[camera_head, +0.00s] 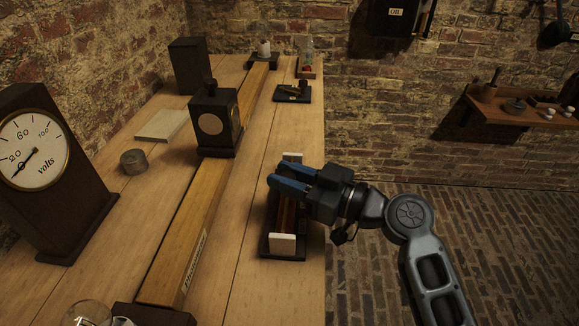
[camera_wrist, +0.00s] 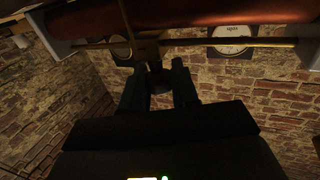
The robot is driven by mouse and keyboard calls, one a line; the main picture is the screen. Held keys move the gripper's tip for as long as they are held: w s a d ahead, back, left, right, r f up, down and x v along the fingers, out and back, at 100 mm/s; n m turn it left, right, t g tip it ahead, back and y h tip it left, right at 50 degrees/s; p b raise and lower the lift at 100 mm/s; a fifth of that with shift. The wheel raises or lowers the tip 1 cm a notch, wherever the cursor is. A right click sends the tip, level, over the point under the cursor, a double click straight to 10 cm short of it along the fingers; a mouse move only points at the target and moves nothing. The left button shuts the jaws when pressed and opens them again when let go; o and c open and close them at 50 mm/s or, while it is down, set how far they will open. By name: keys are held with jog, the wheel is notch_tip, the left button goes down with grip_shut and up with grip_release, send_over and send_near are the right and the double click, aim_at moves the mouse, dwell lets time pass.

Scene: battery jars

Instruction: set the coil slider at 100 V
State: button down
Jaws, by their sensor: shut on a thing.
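The coil (camera_head: 287,222) lies along the right edge of the bench, with white end blocks on a black base. In the wrist view the red-brown coil (camera_wrist: 210,12) runs across the top, with a brass rod (camera_wrist: 230,42) beside it. The slider (camera_wrist: 147,48) is on this rod, left of the picture's middle. My gripper (camera_head: 287,181) reaches over the coil from the right; its fingers (camera_wrist: 160,88) are shut on the slider's dark knob. The voltmeter (camera_head: 35,150) stands at the left; its needle points low left, below the 20 mark.
A wooden beam (camera_head: 196,215) runs along the bench beside the coil, bearing a dark box with a round face (camera_head: 213,122). A small round weight (camera_head: 133,161) and a pale slab (camera_head: 163,125) lie farther left. Open floor is to the right of the bench.

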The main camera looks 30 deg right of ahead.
aim_at(286, 213)
jog(key=shift+s+a+r+b, duration=0.1)
jog(key=shift+s+a+b, duration=0.1)
jog(key=shift+s+a, duration=0.35)
jog(key=shift+s+a+r+b, duration=0.15)
jog(key=shift+s+a, duration=0.2)
jog(key=shift+s, duration=0.35)
jog(key=shift+s+a+r, duration=0.1)
jog(key=shift+s+a, duration=0.1)
jog(key=shift+s, duration=0.15)
jog(key=c, duration=1.2)
grip_release()
jog(key=shift+o, duration=1.3)
